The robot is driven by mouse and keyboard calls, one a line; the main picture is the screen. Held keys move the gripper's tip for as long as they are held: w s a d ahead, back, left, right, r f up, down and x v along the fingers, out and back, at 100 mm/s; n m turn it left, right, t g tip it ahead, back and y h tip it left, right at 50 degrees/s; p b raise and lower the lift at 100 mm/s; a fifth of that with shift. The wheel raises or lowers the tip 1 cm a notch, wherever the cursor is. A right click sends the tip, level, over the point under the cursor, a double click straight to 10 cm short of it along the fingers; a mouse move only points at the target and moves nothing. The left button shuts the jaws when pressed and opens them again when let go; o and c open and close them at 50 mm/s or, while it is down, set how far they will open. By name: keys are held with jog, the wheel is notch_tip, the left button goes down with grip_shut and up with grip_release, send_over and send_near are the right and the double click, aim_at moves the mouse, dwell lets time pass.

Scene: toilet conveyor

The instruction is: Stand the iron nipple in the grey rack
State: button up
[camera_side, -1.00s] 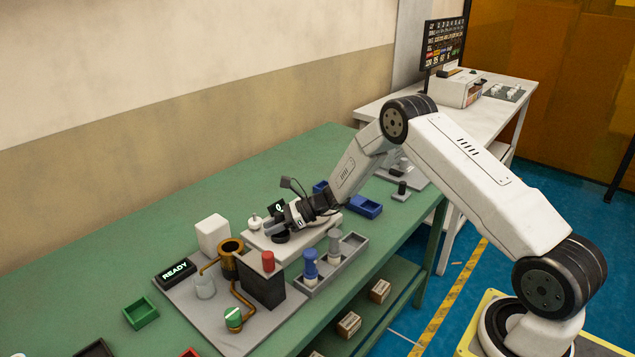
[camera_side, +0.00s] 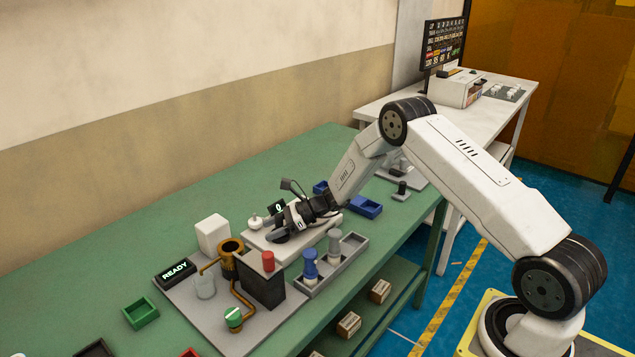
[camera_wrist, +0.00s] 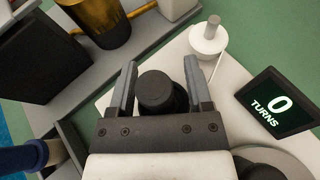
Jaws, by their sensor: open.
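A dark, round, stepped piece, which looks like the iron nipple (camera_wrist: 156,92), stands between my fingers in the wrist view. My gripper (camera_wrist: 158,84) is open, with one finger on each side of it. A gap shows at the right finger; contact on the left is unclear. In the side view my gripper (camera_side: 277,234) is low over a white plate (camera_side: 322,228), and its fingers mostly hide the dark piece. The grey rack (camera_side: 352,258) lies in front of the plate, holding a blue-topped fitting (camera_side: 310,264) and a grey one (camera_side: 334,243). Its right part looks empty.
A black block with a red cap (camera_side: 268,261) and a brass cup (camera_side: 229,258) stand left of my gripper. A white knobbed fitting (camera_wrist: 208,38) and a "0 TURNS" display (camera_wrist: 276,105) are close by. Blue bins (camera_side: 366,207) lie behind right.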

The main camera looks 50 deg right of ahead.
jog(key=shift+v, duration=3.9)
jog(key=shift+o, duration=0.5)
